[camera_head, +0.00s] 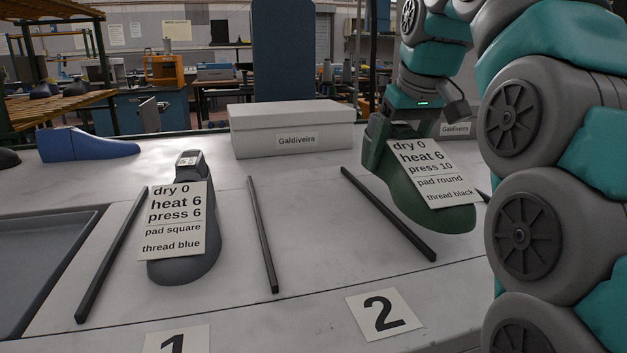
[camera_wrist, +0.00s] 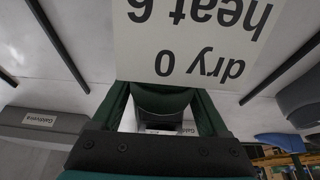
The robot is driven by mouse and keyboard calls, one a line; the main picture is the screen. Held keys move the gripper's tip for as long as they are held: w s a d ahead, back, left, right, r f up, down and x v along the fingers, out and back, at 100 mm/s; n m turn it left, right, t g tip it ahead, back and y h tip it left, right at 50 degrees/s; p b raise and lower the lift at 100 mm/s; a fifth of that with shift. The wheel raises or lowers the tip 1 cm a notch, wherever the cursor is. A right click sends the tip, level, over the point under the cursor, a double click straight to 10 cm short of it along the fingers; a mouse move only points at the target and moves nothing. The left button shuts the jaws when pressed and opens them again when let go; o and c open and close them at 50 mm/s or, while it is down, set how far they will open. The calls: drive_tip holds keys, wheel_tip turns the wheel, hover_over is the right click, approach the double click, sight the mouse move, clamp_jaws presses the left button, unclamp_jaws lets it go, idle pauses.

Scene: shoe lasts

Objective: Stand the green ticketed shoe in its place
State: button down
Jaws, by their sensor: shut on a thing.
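The green shoe (camera_head: 432,212) has a white ticket (camera_head: 432,172) reading dry 0, heat 6, press 10, pad round, thread black. My gripper (camera_head: 383,130) is shut on its upper end, toe towards the front right. The shoe appears in line with, or just right of, the dark bar (camera_head: 390,215) right of the middle; whether it touches the worktop is unclear. In the wrist view, the ticket (camera_wrist: 190,40) hides most of the shoe (camera_wrist: 162,100) between my fingers. Card 2 (camera_head: 384,314) lies in front of the space between that bar and the middle bar (camera_head: 262,232).
A grey shoe (camera_head: 184,262) with a ticket stands behind card 1 (camera_head: 176,341), right of the left bar (camera_head: 112,254). A white Galdiveira box (camera_head: 290,131) stands at the back. A blue last (camera_head: 88,146) and a grey tray (camera_head: 45,230) are on the left. The space behind card 2 is clear.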

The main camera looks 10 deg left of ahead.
drive_tip(key=a, duration=0.4)
drive_tip(key=s+a+f, duration=0.1)
drive_tip(key=a, duration=0.8)
drive_tip(key=shift+s+a+f, duration=0.15)
drive_tip(key=shift+a, duration=0.2)
drive_tip(key=shift+s+f+b, duration=0.1)
drive_tip(key=shift+f+b, duration=0.5)
drive_tip(key=shift+f, duration=1.15)
unclamp_jaws()
